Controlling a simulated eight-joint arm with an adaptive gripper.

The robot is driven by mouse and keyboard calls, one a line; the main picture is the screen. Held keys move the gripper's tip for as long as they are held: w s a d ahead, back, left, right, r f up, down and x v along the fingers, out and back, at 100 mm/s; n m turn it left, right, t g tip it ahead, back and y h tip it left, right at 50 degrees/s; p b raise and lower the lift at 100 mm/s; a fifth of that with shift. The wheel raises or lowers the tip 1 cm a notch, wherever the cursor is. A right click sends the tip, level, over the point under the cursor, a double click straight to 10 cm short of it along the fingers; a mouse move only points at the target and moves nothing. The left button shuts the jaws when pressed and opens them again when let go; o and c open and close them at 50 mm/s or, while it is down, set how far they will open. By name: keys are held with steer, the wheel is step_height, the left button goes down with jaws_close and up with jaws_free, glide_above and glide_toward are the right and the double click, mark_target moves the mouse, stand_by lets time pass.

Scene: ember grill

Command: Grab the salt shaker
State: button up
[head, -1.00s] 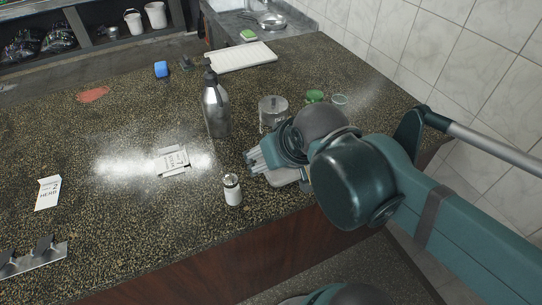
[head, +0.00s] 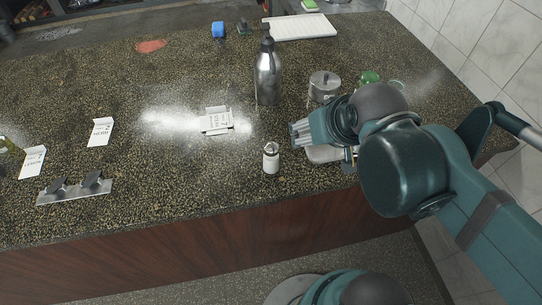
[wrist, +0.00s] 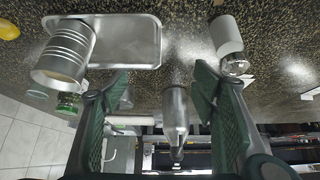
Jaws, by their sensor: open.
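The salt shaker (head: 271,160) is a small pale cylinder with a metal-looking cap. It stands upright on the speckled counter near its front edge, left of my gripper (head: 301,134) in the head view. In the wrist view, what looks like the same shaker (wrist: 227,34) shows at upper right, beyond the right finger and apart from it. My gripper (wrist: 160,85) is open, with two green fingers spread and nothing between them. In the head view the fingers point left and are partly hidden by my arm.
A metal pump bottle (head: 268,80) stands behind the shaker.

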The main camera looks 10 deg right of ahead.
steer(key=shift+c, duration=0.7)
steer(key=c, duration=0.3)
step_height(320, 180, up, 3)
steer(key=n+g+p, duration=0.7)
steer(key=n+p, duration=0.6)
steer(key=p, duration=0.6)
glide_above(270, 144)
steer(key=shift+d+f, duration=0.15)
steer(key=shift+f, duration=0.05)
steer(key=shift+f+p, duration=0.1)
steer(key=shift+p, duration=0.2)
steer(key=shift+f, duration=0.1)
